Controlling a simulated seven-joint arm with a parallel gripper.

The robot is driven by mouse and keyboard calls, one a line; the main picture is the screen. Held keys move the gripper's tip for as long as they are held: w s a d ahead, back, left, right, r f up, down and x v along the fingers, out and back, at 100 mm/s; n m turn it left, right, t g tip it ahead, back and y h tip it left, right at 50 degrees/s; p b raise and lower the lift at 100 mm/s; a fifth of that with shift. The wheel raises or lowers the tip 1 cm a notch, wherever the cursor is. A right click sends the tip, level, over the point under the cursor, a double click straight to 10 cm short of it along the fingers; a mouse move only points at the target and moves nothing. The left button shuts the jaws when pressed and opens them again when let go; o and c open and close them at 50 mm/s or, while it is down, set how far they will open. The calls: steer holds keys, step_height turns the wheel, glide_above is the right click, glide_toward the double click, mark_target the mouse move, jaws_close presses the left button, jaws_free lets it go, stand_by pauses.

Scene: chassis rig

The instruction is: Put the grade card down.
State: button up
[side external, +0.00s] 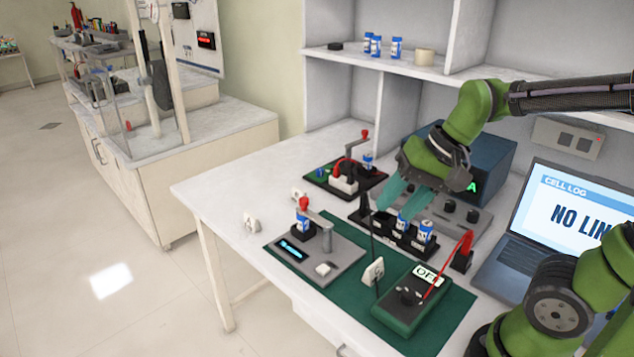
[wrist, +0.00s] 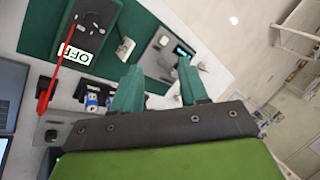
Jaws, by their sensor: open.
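My gripper (side external: 395,209) is open and hangs above the black rack in the side view. In the wrist view the gap between its teal fingertips (wrist: 158,68) looks empty. A small white card (side external: 373,271) stands on the green mat beside the green box; it also shows in the wrist view (wrist: 124,49). Two more small white pieces like it, a near one (side external: 251,223) and a farther one (side external: 297,193), are on the bare table to the left. Their markings are too small to read, so I cannot tell which is the grade card.
The black rack (side external: 374,231) holds blue-and-white cells (side external: 426,231). A grey tester (side external: 325,262) and a green box (side external: 402,318) with a red lead lie on the green mat (side external: 456,310). An open laptop (side external: 567,212) is at right. The table's left part is mostly clear.

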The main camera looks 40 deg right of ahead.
steer(key=s+a+r+n+t, duration=0.1)
steer(key=n, duration=0.1)
steer(key=s+a+r+n+t+h, duration=0.1)
steer(key=s+n, duration=0.1)
steer(key=shift+a+r+t, duration=0.1)
steer(key=shift+t, duration=0.2)
stand_by(1.1)
